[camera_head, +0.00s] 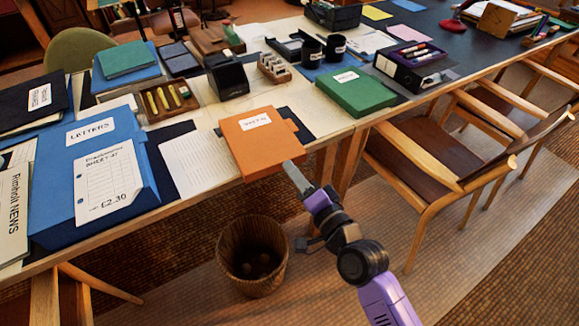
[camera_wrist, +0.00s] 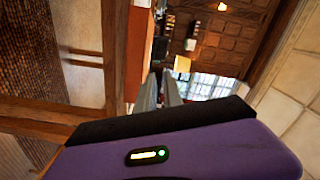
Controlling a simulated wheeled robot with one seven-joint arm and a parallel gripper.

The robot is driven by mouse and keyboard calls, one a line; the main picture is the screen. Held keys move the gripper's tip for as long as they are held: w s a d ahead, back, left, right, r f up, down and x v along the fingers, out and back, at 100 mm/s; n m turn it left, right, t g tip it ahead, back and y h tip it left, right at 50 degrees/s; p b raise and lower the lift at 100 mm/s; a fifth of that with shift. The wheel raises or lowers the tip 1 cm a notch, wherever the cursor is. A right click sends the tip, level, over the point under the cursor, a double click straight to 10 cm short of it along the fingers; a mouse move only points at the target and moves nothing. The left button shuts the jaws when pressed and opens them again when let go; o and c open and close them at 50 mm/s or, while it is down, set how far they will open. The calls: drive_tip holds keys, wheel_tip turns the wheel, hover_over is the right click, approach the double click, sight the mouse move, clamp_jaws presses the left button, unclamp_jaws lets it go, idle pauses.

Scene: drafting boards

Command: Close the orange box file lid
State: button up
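The orange box file (camera_head: 258,146) lies at the near edge of the table, with a white label on its lid. The lid looks flat or nearly so; I cannot tell whether a small gap is left under it. My gripper (camera_head: 289,168) is at the box file's near right corner, fingers pointing at it. The fingers look close together with nothing between them. In the wrist view, an orange face (camera_wrist: 139,52) stands just left of my gripper's fingers (camera_wrist: 161,80). Contact cannot be made out.
A green box file (camera_head: 355,93) lies to the right and a large blue one (camera_head: 60,180) to the left. A lined sheet (camera_head: 195,165) is beside the orange file. A wicker basket (camera_head: 252,255) stands below, and a wooden chair (camera_head: 430,165) is at the right.

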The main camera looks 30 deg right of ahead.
drive_tip(key=shift+s, duration=0.65)
drive_tip(key=shift+r, duration=0.1)
